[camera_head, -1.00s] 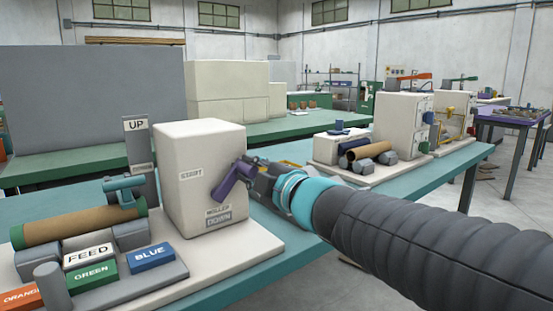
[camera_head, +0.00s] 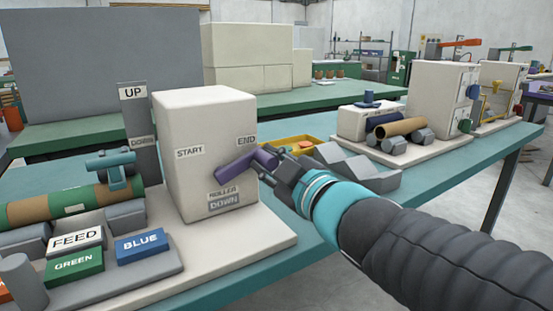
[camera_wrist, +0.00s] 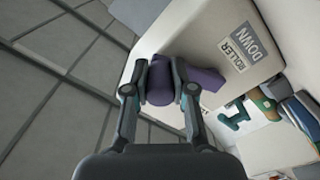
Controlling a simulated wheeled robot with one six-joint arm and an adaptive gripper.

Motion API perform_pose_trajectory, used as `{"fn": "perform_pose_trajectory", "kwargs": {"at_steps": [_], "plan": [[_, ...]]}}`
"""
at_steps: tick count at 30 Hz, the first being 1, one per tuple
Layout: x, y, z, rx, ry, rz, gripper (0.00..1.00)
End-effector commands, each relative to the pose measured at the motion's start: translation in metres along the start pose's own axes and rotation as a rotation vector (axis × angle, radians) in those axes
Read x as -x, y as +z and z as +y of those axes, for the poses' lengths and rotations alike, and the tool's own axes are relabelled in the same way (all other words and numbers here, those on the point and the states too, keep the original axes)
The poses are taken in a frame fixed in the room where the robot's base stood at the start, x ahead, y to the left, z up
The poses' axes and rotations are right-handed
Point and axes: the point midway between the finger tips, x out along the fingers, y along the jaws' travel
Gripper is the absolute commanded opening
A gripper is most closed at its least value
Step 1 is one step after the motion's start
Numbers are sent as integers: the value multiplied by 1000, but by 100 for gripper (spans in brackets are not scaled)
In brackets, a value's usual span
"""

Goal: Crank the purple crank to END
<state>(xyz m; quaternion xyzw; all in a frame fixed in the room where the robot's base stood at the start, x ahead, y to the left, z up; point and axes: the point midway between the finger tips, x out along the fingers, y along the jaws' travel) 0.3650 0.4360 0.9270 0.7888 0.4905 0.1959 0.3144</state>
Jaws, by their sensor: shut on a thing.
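The purple crank (camera_head: 236,167) sits on the front face of the white winder box (camera_head: 195,115). Its arm points right and slightly up, with its handle just below the END label (camera_head: 246,141). The START label (camera_head: 189,152) is on the left of the face, and the ROLLER DOWN label (camera_head: 224,200) is low on it. My gripper (camera_head: 273,165) is shut on the crank's handle from the right. In the wrist view my gripper's fingers (camera_wrist: 161,85) stand on both sides of the purple handle (camera_wrist: 160,78). The fingertips are partly hidden in the head view.
A brown roll with green bands (camera_head: 70,202) lies left of the box, behind the FEED, GREEN (camera_head: 74,266) and BLUE (camera_head: 140,247) blocks. An UP/DOWN post (camera_head: 133,115) stands behind. A yellow tray (camera_head: 290,143) and grey blocks (camera_head: 355,168) lie right of the box.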

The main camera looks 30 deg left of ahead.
Motion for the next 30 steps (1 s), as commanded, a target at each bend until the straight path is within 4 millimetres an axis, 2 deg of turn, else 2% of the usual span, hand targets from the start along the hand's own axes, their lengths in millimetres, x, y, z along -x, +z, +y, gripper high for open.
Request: {"fn": "perform_pose_trajectory", "kwargs": {"at_steps": [8,9,11,23,26,30], "plan": [[0,0,-1,0,-1,0,0],[0,0,-1,0,-1,0,34],[0,0,-1,0,-1,0,49],[4,-1,0,1,0,1,50],[14,-1,1,1,2,2,50],[36,-1,0,1,2,2,50]]}}
